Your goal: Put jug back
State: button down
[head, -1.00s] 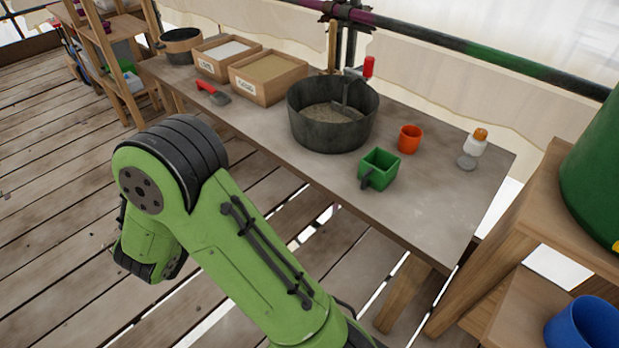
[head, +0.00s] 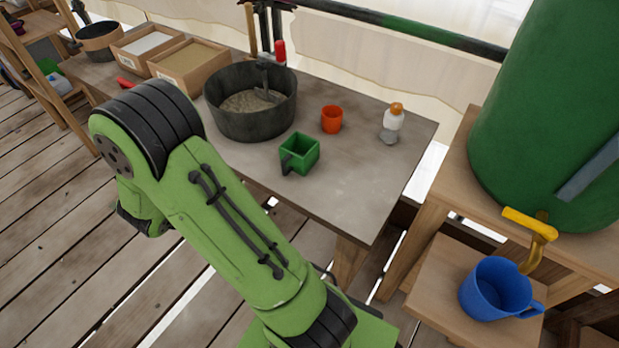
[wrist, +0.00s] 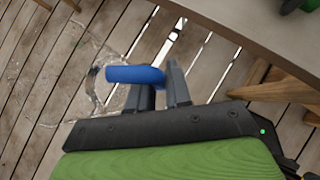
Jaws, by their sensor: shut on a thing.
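My gripper (wrist: 163,88) is shut on a blue handle in the wrist view. The handle belongs to what looks like a clear jug (wrist: 135,74); its see-through body shows only as faint outlines to the left, with the floor planks behind. I cannot tell if anything is in it. In the head view my gripper and the jug are hidden behind or below my arm. A separate blue mug (head: 497,290) stands on the low wooden shelf (head: 440,282) below the yellow tap (head: 532,225) of a green barrel (head: 552,110).
The workbench (head: 350,195) holds a dark tub (head: 250,125), a green square container (head: 300,153), an orange cup (head: 331,119), a bottle (head: 392,123) and two wooden boxes (head: 190,65). Its front right is clear. The plank floor has gaps.

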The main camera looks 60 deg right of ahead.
jog(key=s+d+r+m+g+p, duration=0.2)
jog(key=s+d+r+m+g, duration=0.3)
jog(key=s, duration=0.4)
jog(key=s+d+r+m+g+p, duration=0.3)
jog(key=s+d+m, duration=0.3)
jog(key=s, duration=0.2)
jog(key=s+d+r+m+g+p, duration=0.2)
jog(key=s+d+r+m+g, duration=0.25)
jog(key=s, duration=0.45)
jog(key=s+f+m+y+b, duration=0.1)
jog(key=f+b, duration=0.2)
jog(key=f, duration=0.2)
jog(key=s+d+f+m+b, duration=0.1)
jog(key=s+f+b, duration=0.1)
jog(key=f, duration=0.3)
jog(key=s+f+m+y+b, duration=0.1)
jog(key=f+m+b, duration=0.1)
jog(key=f+b, duration=0.2)
jog(key=shift+s+d+f+g+y+b, duration=0.3)
jog(key=shift+s+f+b, duration=0.1)
jog(key=shift+b, duration=0.1)
jog(key=shift+r, duration=0.2)
jog(key=shift+f, duration=0.1)
